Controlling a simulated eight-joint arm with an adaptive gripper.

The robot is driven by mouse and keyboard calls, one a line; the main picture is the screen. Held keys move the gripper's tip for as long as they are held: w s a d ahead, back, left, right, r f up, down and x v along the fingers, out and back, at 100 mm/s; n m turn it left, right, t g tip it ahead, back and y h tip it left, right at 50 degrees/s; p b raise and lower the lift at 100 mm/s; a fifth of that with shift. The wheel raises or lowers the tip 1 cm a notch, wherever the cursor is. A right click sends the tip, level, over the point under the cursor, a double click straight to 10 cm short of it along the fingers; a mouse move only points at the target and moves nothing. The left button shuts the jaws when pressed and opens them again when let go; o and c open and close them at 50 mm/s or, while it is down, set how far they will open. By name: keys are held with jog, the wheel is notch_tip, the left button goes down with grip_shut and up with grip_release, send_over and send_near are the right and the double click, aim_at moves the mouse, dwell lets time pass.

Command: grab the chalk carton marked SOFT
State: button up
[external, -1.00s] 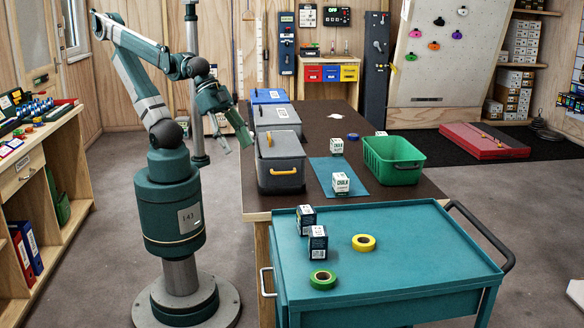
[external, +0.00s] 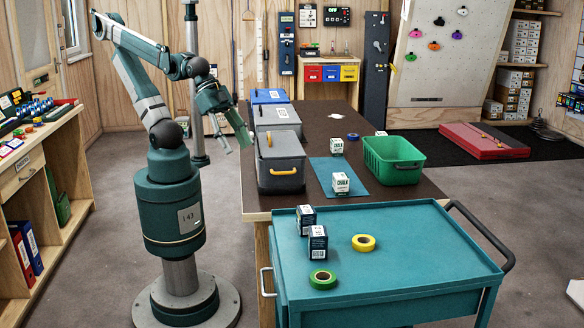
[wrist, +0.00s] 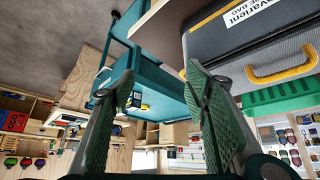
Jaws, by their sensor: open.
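White chalk cartons stand on the dark table: one on the blue mat (external: 340,183), one farther back (external: 337,146), and one partly hidden behind the green crate (external: 381,134). Two dark cartons with white tops stand on the teal cart, a rear one (external: 306,220) and a front one (external: 317,243). The word SOFT is not legible on any of them. My gripper (external: 236,146) is open and empty, in the air left of the table and apart from every carton. In the wrist view its spread fingers (wrist: 160,88) have a dark carton (wrist: 134,99) far beyond them.
A grey case with a yellow handle (external: 281,165) stands at the table's left edge, close to my gripper. Other cases stand behind it. The green crate (external: 394,174) is right of the mat. Yellow tape (external: 363,243) and green tape (external: 322,280) lie on the cart (external: 420,262).

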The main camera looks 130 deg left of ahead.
jog(key=shift+a+r, duration=0.1)
jog(key=w+a+r+n+p, duration=0.1)
jog(key=w+a+n, duration=0.2)
jog(key=a, duration=0.1)
jog(key=w+a+r+n+g+p, duration=0.1)
jog(key=w+a+n, duration=0.1)
jog(key=a, duration=0.3)
jog(key=w+a+r+n+g+p, duration=0.1)
jog(key=w+a+n+p, duration=0.1)
jog(key=w+a+n, duration=0.1)
jog(key=shift+w+a+r+n, duration=0.2)
jog(key=shift+a, duration=0.25)
jog(key=shift+w+a+r+n, duration=0.15)
jog(key=shift+a+n, duration=0.05)
jog(key=shift+a, duration=0.2)
jog(key=w+a+f+n+g+p, duration=0.1)
jog(key=w+a+n+g+p, duration=0.2)
jog(key=a+n, duration=0.8)
jog(key=n+t+h+p, duration=0.1)
jog(key=n+h+p, duration=0.2)
jog(key=n+p, duration=0.35)
send_near(336, 140)
jog(key=shift+n, duration=0.35)
jog(key=x, duration=0.5)
jog(key=shift+a, duration=0.15)
jog(key=shift+s+a+f, duration=0.1)
jog(key=shift+s+a, duration=0.05)
jog(key=shift+s, duration=0.05)
jog(key=shift+f, duration=0.1)
